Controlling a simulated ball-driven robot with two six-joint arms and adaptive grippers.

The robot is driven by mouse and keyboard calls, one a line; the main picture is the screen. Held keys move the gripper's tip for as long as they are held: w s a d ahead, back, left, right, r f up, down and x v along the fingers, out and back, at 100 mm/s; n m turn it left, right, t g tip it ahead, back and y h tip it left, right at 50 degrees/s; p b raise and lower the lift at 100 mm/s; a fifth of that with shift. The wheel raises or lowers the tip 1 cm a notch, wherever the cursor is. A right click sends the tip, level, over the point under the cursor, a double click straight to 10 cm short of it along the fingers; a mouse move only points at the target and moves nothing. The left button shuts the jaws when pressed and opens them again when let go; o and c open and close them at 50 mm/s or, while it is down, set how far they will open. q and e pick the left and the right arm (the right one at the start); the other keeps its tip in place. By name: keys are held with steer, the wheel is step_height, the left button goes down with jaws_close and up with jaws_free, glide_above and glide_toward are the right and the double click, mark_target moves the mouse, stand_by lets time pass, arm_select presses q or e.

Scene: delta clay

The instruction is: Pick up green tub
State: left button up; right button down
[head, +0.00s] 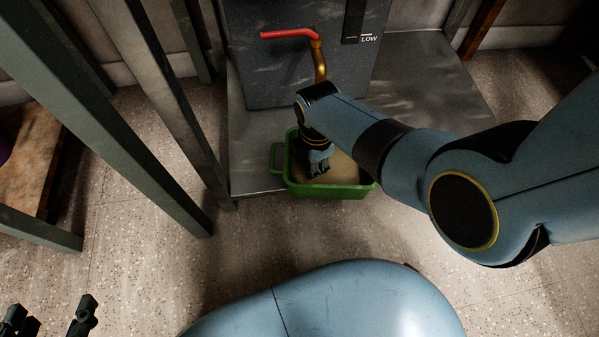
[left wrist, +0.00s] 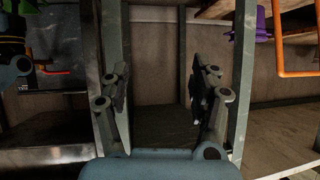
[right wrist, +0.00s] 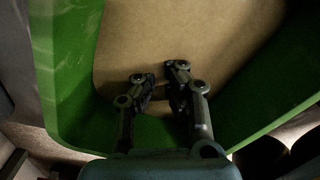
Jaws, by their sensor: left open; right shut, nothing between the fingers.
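The green tub (head: 330,191) stands at the front edge of the grey metal platform, below a brass tap, with tan material inside. My right gripper (head: 318,170) reaches down into the tub from above. In the right wrist view its fingers (right wrist: 160,80) are shut with nothing between them, over the tan contents. The green tub walls (right wrist: 70,70) rise on both sides in that view. My left gripper (head: 55,318) is at the lower left of the head view, away from the tub. In the left wrist view it (left wrist: 160,95) is open and empty.
A dark grey tank (head: 280,75) with a red-handled tap (head: 290,34) stands behind the tub on the metal platform (head: 440,85). Grey metal posts (head: 165,105) and a wooden shelf (head: 30,160) are on the left. Speckled floor in front is clear.

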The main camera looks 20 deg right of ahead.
mark_target(300, 178)
arm_select(q)
steer(key=w+r+t+b, duration=0.1)
steer(key=w+r+t, duration=0.3)
steer(key=w+r, duration=0.2)
steer(key=shift+w+d+r+m+h, duration=0.3)
steer(key=shift+d+r+h, duration=0.1)
steer(key=shift+r, duration=0.45)
arm_select(e)
steer(key=a, duration=0.3)
steer(key=shift+s+a+r, duration=0.1)
steer(key=shift+a, duration=0.2)
